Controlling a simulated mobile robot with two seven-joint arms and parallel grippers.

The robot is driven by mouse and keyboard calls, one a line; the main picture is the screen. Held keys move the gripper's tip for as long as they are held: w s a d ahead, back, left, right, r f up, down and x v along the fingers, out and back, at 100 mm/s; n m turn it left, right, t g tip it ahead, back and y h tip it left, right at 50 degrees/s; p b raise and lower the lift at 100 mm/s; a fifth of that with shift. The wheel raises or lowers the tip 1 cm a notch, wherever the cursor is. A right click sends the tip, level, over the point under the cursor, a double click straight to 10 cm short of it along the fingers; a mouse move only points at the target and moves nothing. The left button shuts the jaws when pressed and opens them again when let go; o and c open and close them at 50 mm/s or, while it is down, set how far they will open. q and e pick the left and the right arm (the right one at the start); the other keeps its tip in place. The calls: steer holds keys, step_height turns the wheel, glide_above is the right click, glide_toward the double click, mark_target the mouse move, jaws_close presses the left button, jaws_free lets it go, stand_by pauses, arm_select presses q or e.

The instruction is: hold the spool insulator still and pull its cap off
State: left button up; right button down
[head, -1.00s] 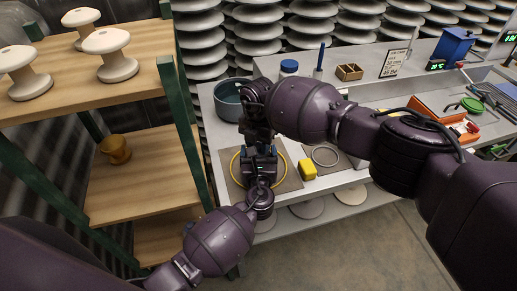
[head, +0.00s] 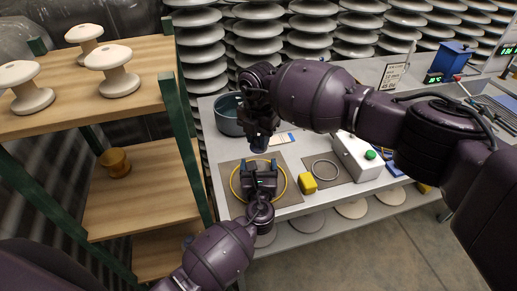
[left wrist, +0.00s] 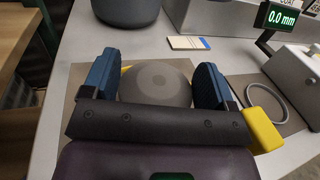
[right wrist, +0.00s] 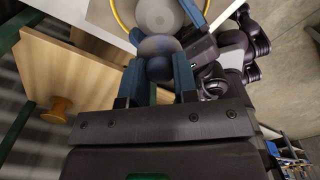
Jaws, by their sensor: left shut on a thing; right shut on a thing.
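The spool insulator (left wrist: 155,84) is a round grey body, upright between the blue finger pads of my left gripper (left wrist: 155,85), which is shut on it. Its rounded top shows bare in the left wrist view. In the head view my left gripper (head: 260,174) is low over the brown mat (head: 288,195). My right gripper (right wrist: 159,62) is shut on the cap (right wrist: 158,46), a dark grey-blue rounded piece. In the head view my right gripper (head: 259,146) is just above the left one; the cap is hard to make out there. The cap looks apart from the spool.
A yellow ring (head: 234,183) lies around the spool's place. A dark pot (head: 228,116) stands behind. A wooden shelf (head: 145,190) is left.

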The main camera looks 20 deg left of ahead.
steer(key=shift+r, duration=1.25)
arm_select(q)
steer(key=o, duration=1.1)
steer(key=v, duration=1.2)
steer(key=shift+s, duration=0.15)
arm_select(e)
steer(key=shift+s, duration=0.1)
